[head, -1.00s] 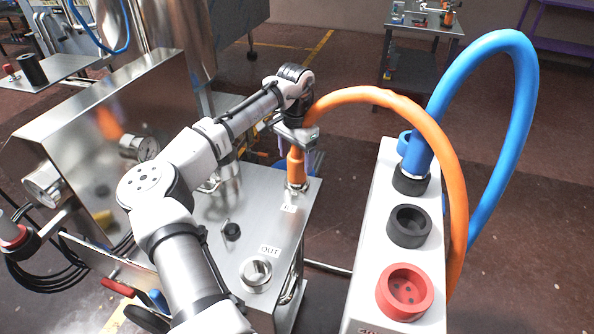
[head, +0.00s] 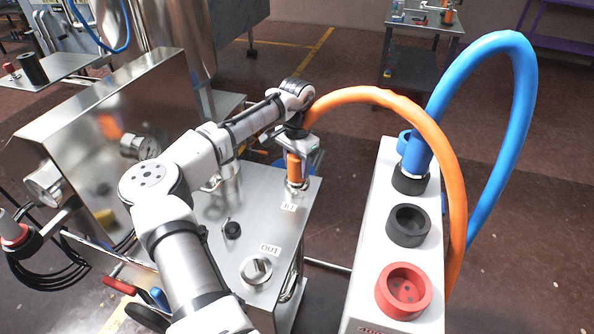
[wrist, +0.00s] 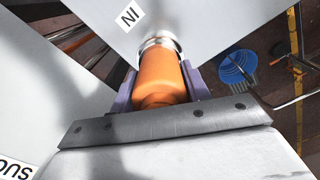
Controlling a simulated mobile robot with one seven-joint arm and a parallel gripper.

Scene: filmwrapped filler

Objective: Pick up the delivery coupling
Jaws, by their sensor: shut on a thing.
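An orange coupling (head: 294,168) stands upright at the socket marked IN on the steel machine top (head: 222,262). My gripper (head: 293,160) is above and around it. In the wrist view, the orange coupling (wrist: 160,76) sits between the two purple fingers of my gripper (wrist: 160,82), which is shut on it. Its silver collar shows at the socket end. The coupling's lower end is at the socket; how far it is seated is hidden. No marking on it reads as delivery.
A black socket (head: 408,226) and a red socket (head: 404,291) are empty. The OUT fitting (head: 256,270) is nearer.

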